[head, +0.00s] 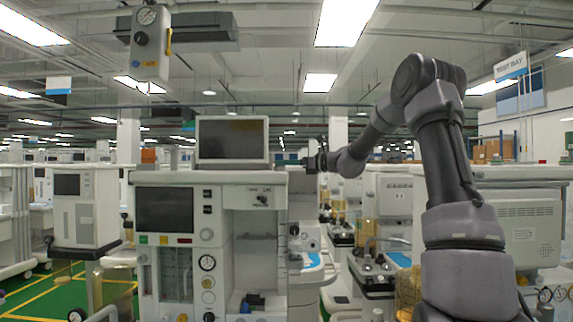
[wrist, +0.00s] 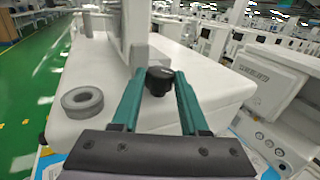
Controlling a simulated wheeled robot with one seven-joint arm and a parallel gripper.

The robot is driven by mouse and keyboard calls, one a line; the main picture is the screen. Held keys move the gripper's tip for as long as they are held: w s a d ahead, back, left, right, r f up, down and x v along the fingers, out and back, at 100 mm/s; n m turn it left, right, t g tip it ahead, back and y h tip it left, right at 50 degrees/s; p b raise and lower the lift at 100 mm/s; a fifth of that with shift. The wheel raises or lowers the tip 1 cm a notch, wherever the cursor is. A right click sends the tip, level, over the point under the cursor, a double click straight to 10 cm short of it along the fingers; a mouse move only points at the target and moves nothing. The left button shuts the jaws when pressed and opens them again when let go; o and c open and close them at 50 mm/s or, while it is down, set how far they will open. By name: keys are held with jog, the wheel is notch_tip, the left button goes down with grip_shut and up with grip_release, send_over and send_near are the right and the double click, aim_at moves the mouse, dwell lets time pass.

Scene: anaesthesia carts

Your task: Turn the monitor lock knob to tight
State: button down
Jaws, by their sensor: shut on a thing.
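The monitor lock knob (wrist: 159,80) is a small black knob in the wrist view, at the side of a pale upright post (wrist: 136,35) on the cart's white top. My gripper (wrist: 158,82) has its two green fingers on either side of the knob and is shut on it. I cannot read any tight or loose mark on the knob. In the head view the monitor (head: 232,139) stands on top of the cart, its screen dark. My gripper (head: 318,160) is small there, just right of the monitor, and the knob is too small to make out.
A grey ring-shaped roll (wrist: 82,101) lies on the white cart top (wrist: 215,80), left of my gripper. The anaesthesia cart (head: 215,235) stands below the monitor. A grey box hangs overhead at left (head: 150,42). Other carts (head: 510,225) stand close on the right.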

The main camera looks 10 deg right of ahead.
jog(key=shift+s+a+m+t+h, duration=0.1)
jog(key=shift+s+m+t+h, duration=0.05)
jog(key=shift+m+t+h, duration=0.85)
jog(key=shift+c, duration=2.1)
grip_release()
